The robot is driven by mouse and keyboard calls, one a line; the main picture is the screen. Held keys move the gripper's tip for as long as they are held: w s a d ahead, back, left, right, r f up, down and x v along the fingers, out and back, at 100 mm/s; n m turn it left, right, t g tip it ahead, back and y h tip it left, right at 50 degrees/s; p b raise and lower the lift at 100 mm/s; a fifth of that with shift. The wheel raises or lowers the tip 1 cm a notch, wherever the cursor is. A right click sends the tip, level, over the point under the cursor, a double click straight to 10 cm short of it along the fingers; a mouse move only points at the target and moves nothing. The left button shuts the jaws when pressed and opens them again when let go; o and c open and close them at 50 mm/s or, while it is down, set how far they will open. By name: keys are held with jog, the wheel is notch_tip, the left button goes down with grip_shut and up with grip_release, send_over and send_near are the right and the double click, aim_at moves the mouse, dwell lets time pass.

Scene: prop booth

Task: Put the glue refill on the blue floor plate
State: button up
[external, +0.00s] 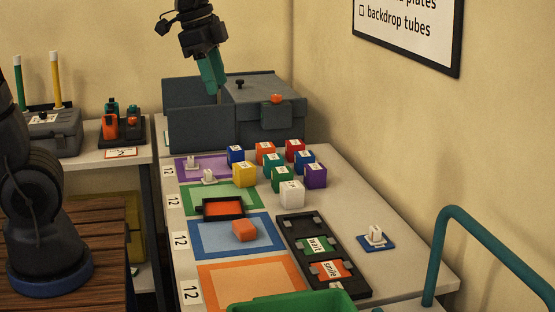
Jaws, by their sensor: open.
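My gripper (217,92) points down over the open left part of a dark grey box (200,130) at the back of the table. Its teal fingers are open, and the tips reach about the level of the box rim. I cannot tell whether anything is between them. The inside of the box is mostly hidden by its front wall. I cannot pick out the glue refill for certain. The blue floor plate (203,247) lies flat on the table, blue-edged with a pale inner band. An orange block (244,230) rests on it.
Purple (217,173), green (190,200) and orange (205,273) plates lie in line with it. A black-rimmed orange tray (223,208) sits on the green plate. Several coloured cubes (244,174) stand right of them. A black card rack (293,240) lies nearer.

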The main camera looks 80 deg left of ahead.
jog(key=s+f+n+t, duration=0.1)
jog(key=s+n, duration=0.4)
jog(key=s, duration=1)
jog(key=shift+f+t, duration=0.3)
jog(key=shift+f, duration=0.1)
